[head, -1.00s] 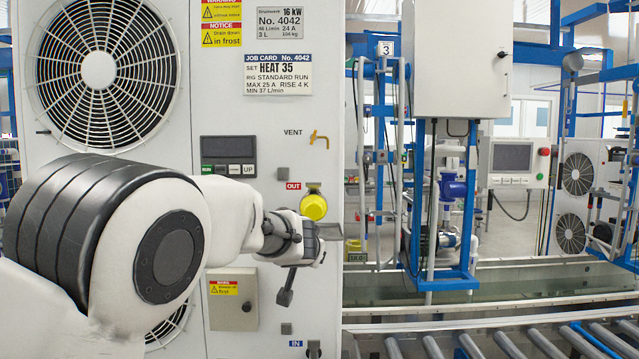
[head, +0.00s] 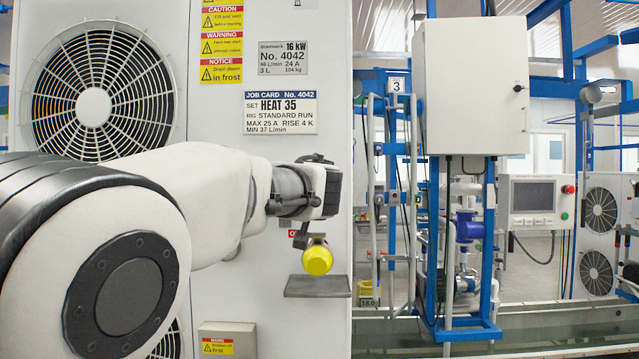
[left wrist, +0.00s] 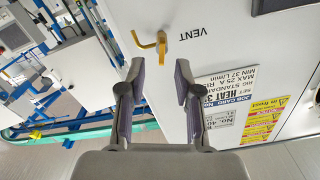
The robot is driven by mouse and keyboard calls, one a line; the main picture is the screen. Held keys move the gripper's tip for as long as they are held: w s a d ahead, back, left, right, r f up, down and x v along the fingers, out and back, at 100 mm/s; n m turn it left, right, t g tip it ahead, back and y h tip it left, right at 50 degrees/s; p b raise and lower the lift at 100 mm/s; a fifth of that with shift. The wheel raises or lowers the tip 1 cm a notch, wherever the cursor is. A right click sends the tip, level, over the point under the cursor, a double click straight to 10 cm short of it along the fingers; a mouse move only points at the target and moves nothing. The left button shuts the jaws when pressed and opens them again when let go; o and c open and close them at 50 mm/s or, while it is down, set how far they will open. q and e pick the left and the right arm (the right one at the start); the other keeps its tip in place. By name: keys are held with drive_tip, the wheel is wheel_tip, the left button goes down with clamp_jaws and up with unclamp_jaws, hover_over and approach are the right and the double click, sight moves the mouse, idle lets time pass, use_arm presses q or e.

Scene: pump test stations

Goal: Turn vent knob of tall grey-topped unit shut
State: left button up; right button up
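The tall unit (head: 215,110) is a white cabinet bearing a job card for No. 4042. In the left wrist view, its vent knob (left wrist: 161,43) is a small brass-yellow bent handle beside the printed word VENT. My left gripper (left wrist: 159,70) is open and empty there, its two fingers apart, with the knob beyond the fingertips, nearer the left finger. No contact shows. In the head view, my left arm ends in front of the unit's right side and hides the vent knob. My right gripper is not in view.
A yellow cap (head: 317,260) sticks out below my left gripper, with a grey ledge (head: 318,287) under it. Right of the unit stand a blue frame with a white box (head: 472,85) and a control screen (head: 534,195). A fan grille (head: 95,95) is at left.

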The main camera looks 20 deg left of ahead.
use_arm(q)
drive_tip(key=p+x, duration=0.1)
drive_tip(key=x, duration=0.1)
drive_tip(key=p+x, duration=0.1)
drive_tip(key=p, duration=0.1)
drive_tip(key=p+x, duration=0.1)
drive_tip(key=x, duration=0.1)
drive_tip(key=shift+w+a+r, duration=0.15)
drive_tip(key=shift+w+r, duration=0.1)
drive_tip(key=shift+r, duration=0.15)
drive_tip(key=shift+w, duration=0.1)
clamp_jaws()
drive_tip(key=shift+f, duration=0.1)
